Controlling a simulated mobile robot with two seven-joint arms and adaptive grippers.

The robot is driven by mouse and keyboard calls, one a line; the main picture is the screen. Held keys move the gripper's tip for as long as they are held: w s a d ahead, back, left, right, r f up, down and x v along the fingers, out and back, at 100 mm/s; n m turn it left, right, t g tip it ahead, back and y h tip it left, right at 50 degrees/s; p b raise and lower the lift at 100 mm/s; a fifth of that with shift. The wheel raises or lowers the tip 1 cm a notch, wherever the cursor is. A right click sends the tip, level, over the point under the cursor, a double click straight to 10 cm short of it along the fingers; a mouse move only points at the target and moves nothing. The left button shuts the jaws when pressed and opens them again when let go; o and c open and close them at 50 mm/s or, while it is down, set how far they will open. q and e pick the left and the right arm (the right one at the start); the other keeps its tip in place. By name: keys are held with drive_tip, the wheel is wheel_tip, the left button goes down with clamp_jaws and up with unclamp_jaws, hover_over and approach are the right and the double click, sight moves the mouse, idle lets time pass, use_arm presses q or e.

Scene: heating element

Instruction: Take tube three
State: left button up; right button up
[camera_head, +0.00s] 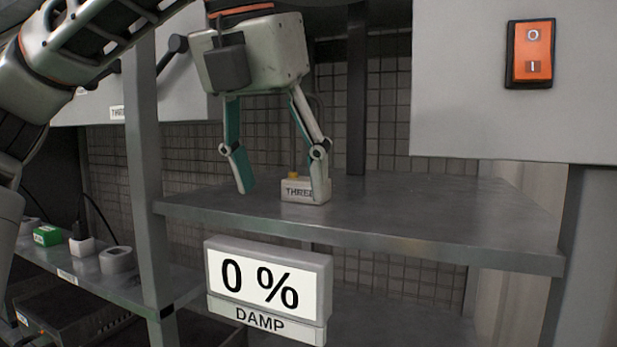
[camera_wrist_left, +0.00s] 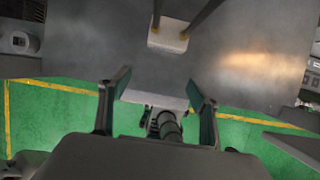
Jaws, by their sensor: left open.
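My left gripper (camera_head: 281,192) points down over the shelf, open. In the head view, its right finger overlaps the block's right side and its left finger is left of the block; contact cannot be told. In the wrist view, the space between the fingertips (camera_wrist_left: 157,98) is empty. My right gripper is out of view.
A display reading 0 % DAMP (camera_head: 265,288) hangs at the shelf's front edge. An orange switch (camera_head: 531,53) is on the upper right panel. A grey post (camera_head: 143,180) stands left of the gripper. Small sockets (camera_head: 117,260) sit on the lower left shelf. The shelf's right side is clear.

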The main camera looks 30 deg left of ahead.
sight(307, 179)
use_arm(q)
drive_tip(key=shift+w, duration=1.55)
drive_tip(key=w+p, duration=0.1)
drive_tip(key=w, duration=0.3)
drive_tip(key=shift+a+p, duration=0.2)
drive_tip(key=shift+p, duration=0.1)
drive_tip(key=shift+w+f, duration=0.3)
drive_tip(key=shift+w, duration=0.05)
drive_tip(key=shift+f, duration=0.3)
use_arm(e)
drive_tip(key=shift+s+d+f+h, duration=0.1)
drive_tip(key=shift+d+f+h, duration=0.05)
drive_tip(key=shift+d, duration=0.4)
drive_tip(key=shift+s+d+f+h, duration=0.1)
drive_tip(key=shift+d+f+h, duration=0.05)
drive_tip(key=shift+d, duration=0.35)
